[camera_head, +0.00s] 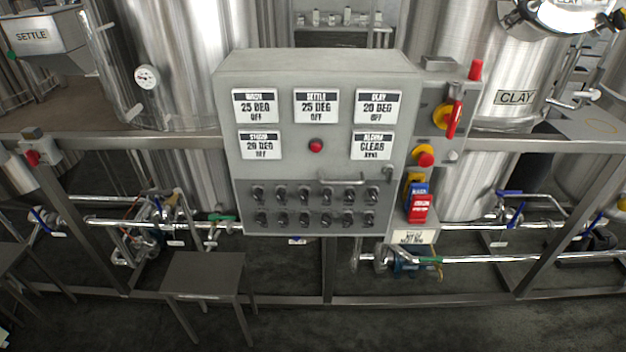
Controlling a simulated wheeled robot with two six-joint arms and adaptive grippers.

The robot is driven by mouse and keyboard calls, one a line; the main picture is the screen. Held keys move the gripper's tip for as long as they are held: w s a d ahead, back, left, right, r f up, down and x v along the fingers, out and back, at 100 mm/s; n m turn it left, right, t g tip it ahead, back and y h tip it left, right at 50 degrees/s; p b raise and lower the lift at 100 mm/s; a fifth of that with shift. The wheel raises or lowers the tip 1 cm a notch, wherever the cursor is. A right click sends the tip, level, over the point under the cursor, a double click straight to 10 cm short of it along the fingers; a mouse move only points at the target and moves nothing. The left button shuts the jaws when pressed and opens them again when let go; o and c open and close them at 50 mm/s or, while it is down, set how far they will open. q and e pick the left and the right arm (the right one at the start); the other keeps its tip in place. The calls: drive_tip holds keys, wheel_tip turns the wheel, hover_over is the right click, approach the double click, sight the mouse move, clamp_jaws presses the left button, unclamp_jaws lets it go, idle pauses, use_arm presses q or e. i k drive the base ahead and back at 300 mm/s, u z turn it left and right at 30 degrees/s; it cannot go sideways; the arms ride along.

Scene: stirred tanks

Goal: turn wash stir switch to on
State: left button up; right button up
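The grey control box (318,140) stands in the middle of the head view, facing me. Its lower dark panel (310,206) carries an upper row of black switches (304,194) and a lower row (304,219). The labels by the switches are too small to read, so I cannot tell which one is the wash stir switch or how it is set. The top left display (255,105) reads 25 DEG OFF; its heading is blurred and may be WASH. Neither of my grippers is in view.
A red button (316,146) sits between the displays, and a handle (341,181) crosses above the switches. A red-handled isolator (453,119) is on the right side. A low grey stool (204,274) stands at front left. Steel tanks, pipes and frame rails surround the box.

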sight(257, 193)
drive_tip(key=u, duration=0.4)
drive_tip(key=k, duration=0.5)
drive_tip(key=u, duration=1.25)
drive_tip(key=i, duration=0.75)
drive_tip(key=z, duration=0.4)
